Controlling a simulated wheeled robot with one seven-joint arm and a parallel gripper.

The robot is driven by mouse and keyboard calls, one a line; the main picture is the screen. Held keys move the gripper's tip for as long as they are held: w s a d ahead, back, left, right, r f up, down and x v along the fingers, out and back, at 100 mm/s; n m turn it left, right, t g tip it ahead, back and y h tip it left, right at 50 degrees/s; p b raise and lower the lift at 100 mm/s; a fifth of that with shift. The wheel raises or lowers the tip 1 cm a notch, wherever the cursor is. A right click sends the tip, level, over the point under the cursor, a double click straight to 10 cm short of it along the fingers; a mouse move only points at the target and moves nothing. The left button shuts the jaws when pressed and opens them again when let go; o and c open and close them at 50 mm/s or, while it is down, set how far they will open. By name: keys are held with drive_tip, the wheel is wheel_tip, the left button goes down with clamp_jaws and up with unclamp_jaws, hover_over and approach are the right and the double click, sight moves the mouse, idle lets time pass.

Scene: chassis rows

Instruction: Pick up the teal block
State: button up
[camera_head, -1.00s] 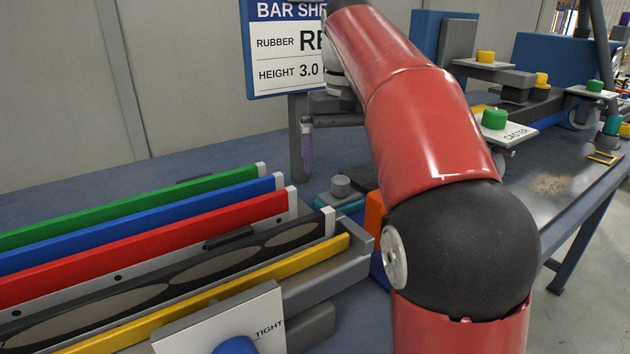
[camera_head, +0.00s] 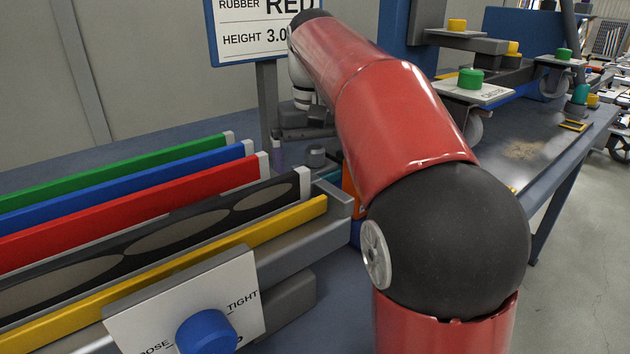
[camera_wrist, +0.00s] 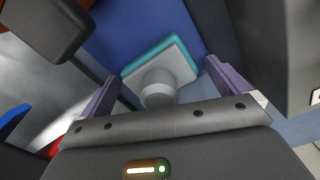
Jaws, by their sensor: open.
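The teal block (camera_wrist: 148,54) shows in the wrist view as a square with teal sides, a pale grey face and a round grey knob (camera_wrist: 158,88). My gripper (camera_wrist: 160,71) is open, with a purple finger on either side of the block and knob and gaps visible on both sides. In the head view my gripper (camera_head: 290,148) is just above and beside the knob (camera_head: 316,155). Only a teal sliver of the block (camera_head: 331,172) shows there; the rest is hidden by the rail end and my arm.
Long green, blue (camera_head: 120,175), red and yellow bars lie on a rack left of the block. An orange part (camera_head: 350,188) is close on its right. A sign (camera_head: 262,32) on a grey post stands behind. A plate with a blue dial (camera_head: 206,332) is in front.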

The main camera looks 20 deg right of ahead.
sight(315, 146)
drive_tip(key=shift+c, duration=0.3)
drive_tip(key=c, duration=0.9)
drive_tip(key=shift+r, duration=0.15)
drive_tip(key=shift+c, duration=0.3)
drive_tip(key=shift+r+p, duration=0.9)
drive_tip(key=shift+p, duration=0.2)
wheel_tip(315, 146, up, 8)
drive_tip(key=shift+r+p, duration=0.1)
drive_tip(key=shift+p, duration=0.8)
drive_tip(key=o, duration=0.4)
drive_tip(key=shift+c, duration=1.3)
